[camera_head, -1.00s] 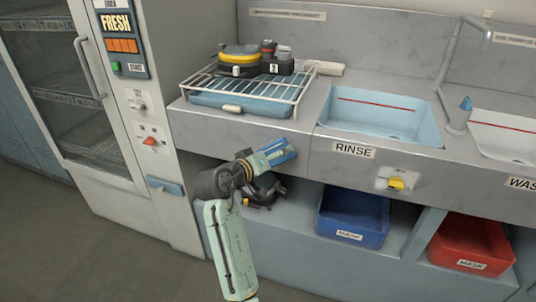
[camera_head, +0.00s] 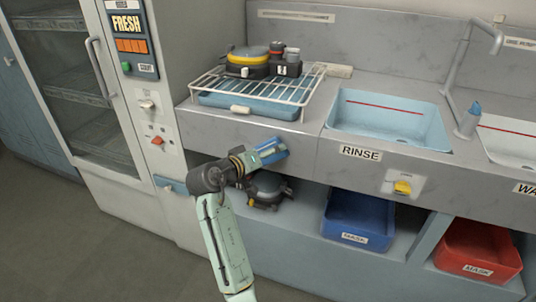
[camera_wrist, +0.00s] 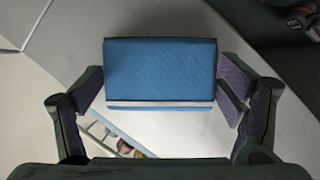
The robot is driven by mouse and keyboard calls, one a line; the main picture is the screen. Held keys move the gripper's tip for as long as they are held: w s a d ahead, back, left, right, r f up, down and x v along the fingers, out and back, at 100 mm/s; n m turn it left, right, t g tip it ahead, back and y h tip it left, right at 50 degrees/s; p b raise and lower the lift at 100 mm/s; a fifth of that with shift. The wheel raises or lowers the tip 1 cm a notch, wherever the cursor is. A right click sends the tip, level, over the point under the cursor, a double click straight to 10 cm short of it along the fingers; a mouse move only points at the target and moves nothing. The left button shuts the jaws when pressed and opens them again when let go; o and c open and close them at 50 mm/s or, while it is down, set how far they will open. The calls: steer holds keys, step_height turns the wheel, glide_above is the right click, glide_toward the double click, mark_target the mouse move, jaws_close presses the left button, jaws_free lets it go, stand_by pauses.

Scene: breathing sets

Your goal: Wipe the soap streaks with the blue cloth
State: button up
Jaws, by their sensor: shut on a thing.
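The blue cloth (camera_head: 272,150) looks like a thick folded pad with a pale stripe along one edge. It fills the space between the fingers in the wrist view (camera_wrist: 160,68). My gripper (camera_wrist: 162,92) is shut on it. In the head view my gripper (camera_head: 262,154) holds the cloth in front of the counter's grey front panel, below the drying rack. I cannot tell whether the cloth touches the panel. I cannot make out any soap streaks in either view.
A wire rack (camera_head: 265,92) with yellow-and-black gear (camera_head: 250,62) stands on the counter (camera_head: 320,110). The rinse basin (camera_head: 385,120) is right of it. Below are a dark device (camera_head: 268,190), a blue bin (camera_head: 355,220) and a red bin (camera_head: 480,250). A cabinet (camera_head: 150,100) stands left.

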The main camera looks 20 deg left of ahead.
steer(key=shift+s+p, duration=0.45)
steer(key=shift+s, duration=2.4)
steer(key=shift+s, duration=0.1)
steer(key=shift+s+a+p, duration=0.1)
steer(key=shift+s+p, duration=0.3)
steer(key=shift+s, duration=1)
